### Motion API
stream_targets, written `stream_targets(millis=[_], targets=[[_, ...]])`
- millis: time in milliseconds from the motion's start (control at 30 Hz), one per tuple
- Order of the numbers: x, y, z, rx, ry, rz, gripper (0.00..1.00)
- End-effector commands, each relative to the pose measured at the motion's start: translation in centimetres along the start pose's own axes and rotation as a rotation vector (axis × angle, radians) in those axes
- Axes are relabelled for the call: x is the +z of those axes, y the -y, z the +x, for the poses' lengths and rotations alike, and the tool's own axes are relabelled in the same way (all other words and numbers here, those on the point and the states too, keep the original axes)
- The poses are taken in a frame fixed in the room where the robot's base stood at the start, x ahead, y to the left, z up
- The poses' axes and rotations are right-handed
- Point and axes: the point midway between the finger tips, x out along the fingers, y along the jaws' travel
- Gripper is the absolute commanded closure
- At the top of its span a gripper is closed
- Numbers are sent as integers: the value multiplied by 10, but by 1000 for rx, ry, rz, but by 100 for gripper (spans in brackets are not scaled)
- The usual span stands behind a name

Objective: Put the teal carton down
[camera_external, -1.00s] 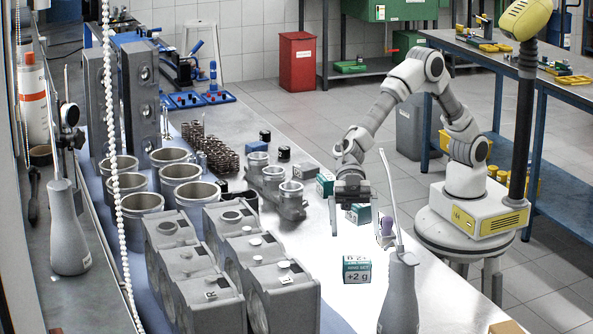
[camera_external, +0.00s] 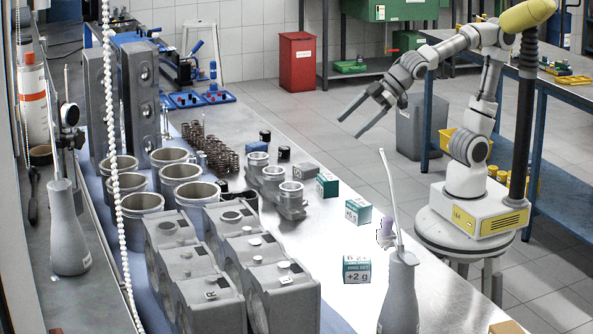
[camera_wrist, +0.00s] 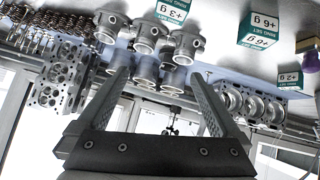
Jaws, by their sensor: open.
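Three teal-and-white cartons stand apart on the bench. The middle carton (camera_external: 358,212) rests on the bench top and is marked +6 g in the wrist view (camera_wrist: 258,30). Another carton (camera_external: 327,184) stands behind it by the pistons; it is the +3 g one in the wrist view (camera_wrist: 174,12). The +2 g carton (camera_external: 357,270) stands nearest the external camera and shows at the right of the wrist view (camera_wrist: 290,79). My gripper (camera_external: 351,127) is raised above and beyond the bench's right edge. Its fingers (camera_wrist: 160,78) are apart with nothing between them.
Pistons (camera_external: 291,190), cylinder liners (camera_external: 181,170) and grey blocks (camera_external: 255,265) crowd the left.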

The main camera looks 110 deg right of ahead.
Motion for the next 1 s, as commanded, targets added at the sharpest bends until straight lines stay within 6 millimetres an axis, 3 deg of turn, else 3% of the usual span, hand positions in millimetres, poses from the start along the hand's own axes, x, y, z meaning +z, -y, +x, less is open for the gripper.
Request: stream_targets(millis=[33, 200, 300, 400, 767, 1000], targets=[[24, -6, -20, 4, 42, 32, 0], [104, 0, -58, -50, 220, 100, 0], [134, 10, -73, -95, 287, 121, 0], [151, 17, -82, -126, 326, 131, 0], [158, 20, -85, -142, 344, 134, 0], [142, 16, -100, -141, 343, 135, 0]])
